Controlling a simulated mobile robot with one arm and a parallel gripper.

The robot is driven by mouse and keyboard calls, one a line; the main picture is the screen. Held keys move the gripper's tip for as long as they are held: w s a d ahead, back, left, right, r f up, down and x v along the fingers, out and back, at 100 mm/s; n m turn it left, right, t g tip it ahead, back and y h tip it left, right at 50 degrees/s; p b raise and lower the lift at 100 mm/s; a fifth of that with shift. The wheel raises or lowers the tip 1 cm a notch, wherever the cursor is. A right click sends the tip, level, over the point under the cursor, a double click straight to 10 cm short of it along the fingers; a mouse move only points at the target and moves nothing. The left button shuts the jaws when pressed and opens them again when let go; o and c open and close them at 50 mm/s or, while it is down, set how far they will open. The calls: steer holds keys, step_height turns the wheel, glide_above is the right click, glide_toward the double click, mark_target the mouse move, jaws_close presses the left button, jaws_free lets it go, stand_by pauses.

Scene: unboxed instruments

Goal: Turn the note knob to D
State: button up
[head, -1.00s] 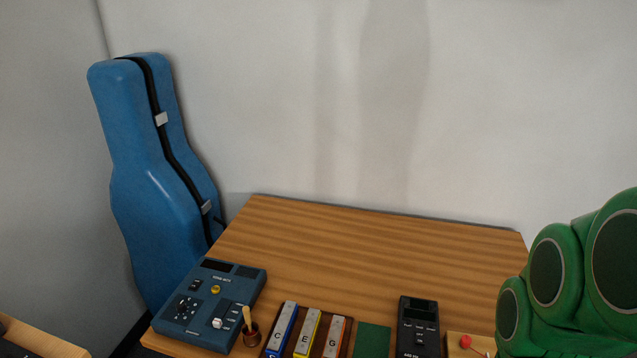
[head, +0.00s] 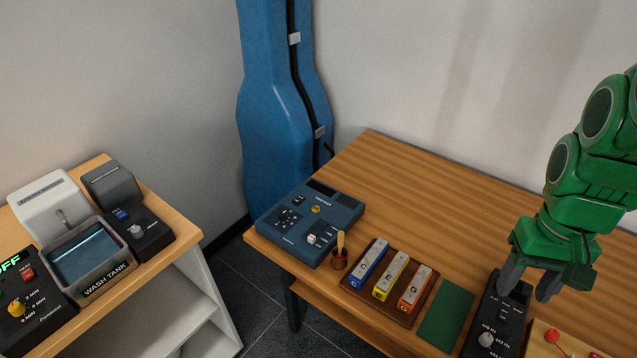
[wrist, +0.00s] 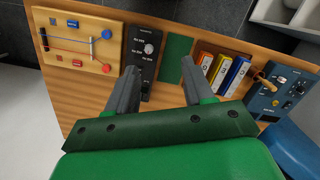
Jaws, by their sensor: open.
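A blue control box (head: 312,219) stands at the left end of the wooden table in the head view. A black dial (head: 287,217) with marks around it, likely the note knob, is on its left part; the letters and its setting are too small to read. The box also carries a yellow button (head: 316,209) and a white slider or switch (head: 311,239). It shows at the right edge in the wrist view (wrist: 274,103). My gripper (head: 530,281) is open and empty, above the black Hz device at the right, well away from the blue box. Both fingers show in the wrist view (wrist: 160,70).
The black Hz device (head: 497,318) has a silver knob. The back of the table is clear. A wash tank (head: 90,262) stands on another bench.

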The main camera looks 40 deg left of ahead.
steer(key=w+a+f+n, duration=0.1)
steer(key=w+a+n, duration=0.2)
steer(key=w+a, duration=0.75)
steer(key=n+t, duration=0.1)
steer(key=n, duration=0.9)
glide_above(282, 214)
steer(key=shift+y, duration=0.3)
steer(key=f, duration=1.5)
steer(key=shift+w+d+f, duration=0.15)
steer(key=shift+w+d, duration=0.1)
steer(key=shift+s+a+f, duration=0.2)
steer(key=shift+a+f, duration=0.05)
steer(key=shift+a, duration=0.05)
steer(key=shift+f, duration=3.75)
jaws_close()
